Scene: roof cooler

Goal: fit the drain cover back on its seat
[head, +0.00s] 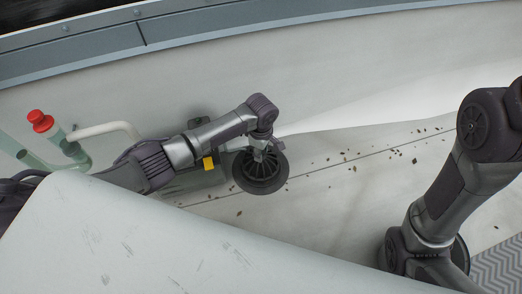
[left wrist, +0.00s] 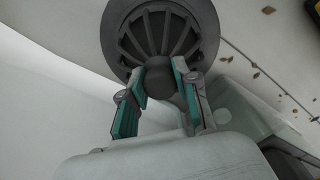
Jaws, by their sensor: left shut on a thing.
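The drain cover (head: 250,181) is a dark round disc with a raised, slotted middle. In the left wrist view the slotted cover (left wrist: 134,40) has radial ribs running to a round knob. My left gripper (head: 267,152) is above the cover. In the left wrist view its teal-padded fingers (left wrist: 160,88) stand on either side of the knob, shut on it. The underside of the cover is hidden. I cannot make out the seat apart from the cover, nor whether the cover rests on it. My right arm shows at the right, but its gripper is out of sight.
A pale casing (head: 180,235) fills the lower left. A green pipe with a red cap (head: 40,121) stands at the left. A grey parapet (head: 200,25) runs along the back. Dry leaves (head: 395,152) lie along a roof seam; the pale roof beyond is clear.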

